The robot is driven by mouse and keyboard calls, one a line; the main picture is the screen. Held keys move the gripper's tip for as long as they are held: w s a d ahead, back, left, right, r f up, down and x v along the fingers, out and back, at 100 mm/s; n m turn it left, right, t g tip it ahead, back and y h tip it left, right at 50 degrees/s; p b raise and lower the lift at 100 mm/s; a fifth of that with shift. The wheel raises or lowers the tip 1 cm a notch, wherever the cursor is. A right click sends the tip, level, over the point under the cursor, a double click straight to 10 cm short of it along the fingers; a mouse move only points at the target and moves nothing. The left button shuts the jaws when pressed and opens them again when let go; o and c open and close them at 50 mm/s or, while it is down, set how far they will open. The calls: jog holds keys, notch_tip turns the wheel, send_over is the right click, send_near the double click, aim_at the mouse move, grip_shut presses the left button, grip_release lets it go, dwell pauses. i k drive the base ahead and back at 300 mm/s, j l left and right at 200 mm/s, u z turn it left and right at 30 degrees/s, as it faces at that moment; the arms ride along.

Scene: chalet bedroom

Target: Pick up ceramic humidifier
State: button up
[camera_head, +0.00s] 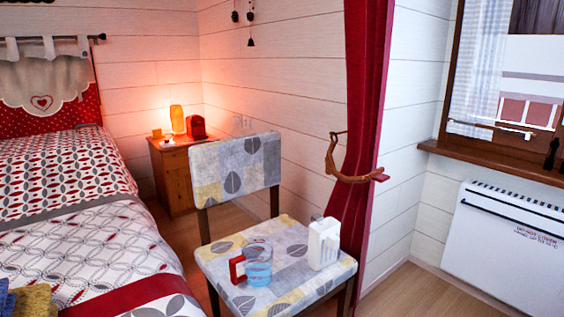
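A white upright object with a slotted front (323,243), which looks like the ceramic humidifier, stands on the right side of the chair seat, near the back. Its full shape is too small to tell for certain. A clear bluish mug with a red handle (257,264) stands to its left on the same seat, a little nearer to me and apart from it. My gripper is not in view.
The patterned chair (216,262) stands between the bed (100,240) on the left and the red curtain (368,110). A wooden nightstand (174,180) with a glowing lamp (178,119) is behind it. A white heater (503,243) is at right. Some wooden floor (420,292) is clear.

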aim_at(323, 234)
jog(key=i+l, duration=0.15)
jog(key=l, duration=0.25)
jog(key=i+l+u, duration=0.1)
jog(key=l, duration=0.3)
jog(key=i+l, duration=0.2)
jog(key=l, duration=0.2)
